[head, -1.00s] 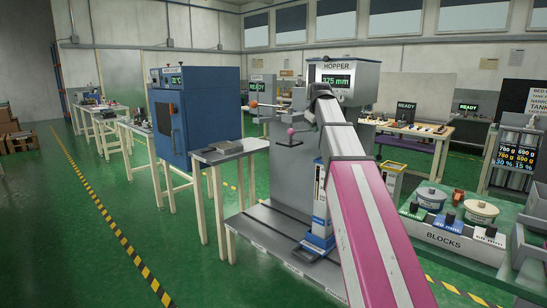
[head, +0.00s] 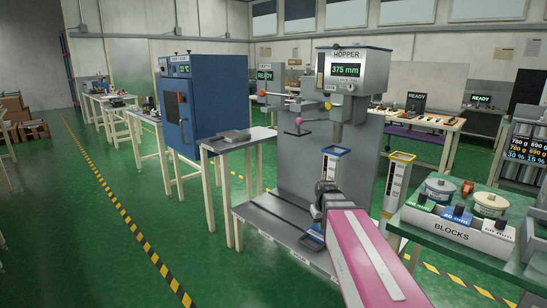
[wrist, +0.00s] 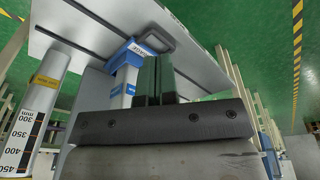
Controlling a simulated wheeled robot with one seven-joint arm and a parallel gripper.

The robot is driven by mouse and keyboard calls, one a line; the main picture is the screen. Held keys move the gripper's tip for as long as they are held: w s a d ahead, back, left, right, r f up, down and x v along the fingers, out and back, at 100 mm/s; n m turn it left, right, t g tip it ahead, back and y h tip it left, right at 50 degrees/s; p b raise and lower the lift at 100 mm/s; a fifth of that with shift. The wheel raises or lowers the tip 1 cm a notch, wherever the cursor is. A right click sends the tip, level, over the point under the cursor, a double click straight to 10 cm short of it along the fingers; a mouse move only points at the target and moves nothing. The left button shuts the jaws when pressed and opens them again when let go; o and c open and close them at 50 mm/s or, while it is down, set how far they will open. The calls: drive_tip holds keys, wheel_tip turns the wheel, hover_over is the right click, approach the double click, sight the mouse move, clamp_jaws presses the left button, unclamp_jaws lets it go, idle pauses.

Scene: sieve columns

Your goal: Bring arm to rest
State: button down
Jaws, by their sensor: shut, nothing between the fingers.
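My arm (head: 375,262) reaches in from the lower right of the head view, its dark end joint low in front of the hopper stand. My gripper (wrist: 157,80) shows in the wrist view as two dark green fingers side by side, shut and empty. Beyond them in that view is a white and blue column (wrist: 124,82) with a dark handle; the fingers cover part of it, and I cannot tell the gap. In the head view the blue-rimmed column (head: 335,166) stands on the hopper stand's base, its lower part partly hidden by my arm.
The hopper (head: 359,72) reads 375 mm above the grey stand. A yellow-rimmed column (head: 398,182) stands to its right. A green table (head: 498,262) with labelled blocks is close on the right. A blue oven (head: 208,100) stands left. The green floor at left is clear.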

drive_tip(key=s+f+m+g, duration=0.2)
drive_tip(key=s+f, duration=0.9)
drive_tip(key=s, duration=0.1)
drive_tip(key=shift+s+a+f, duration=0.15)
drive_tip(key=shift+s+a, duration=0.05)
drive_tip(key=shift+s, duration=0.15)
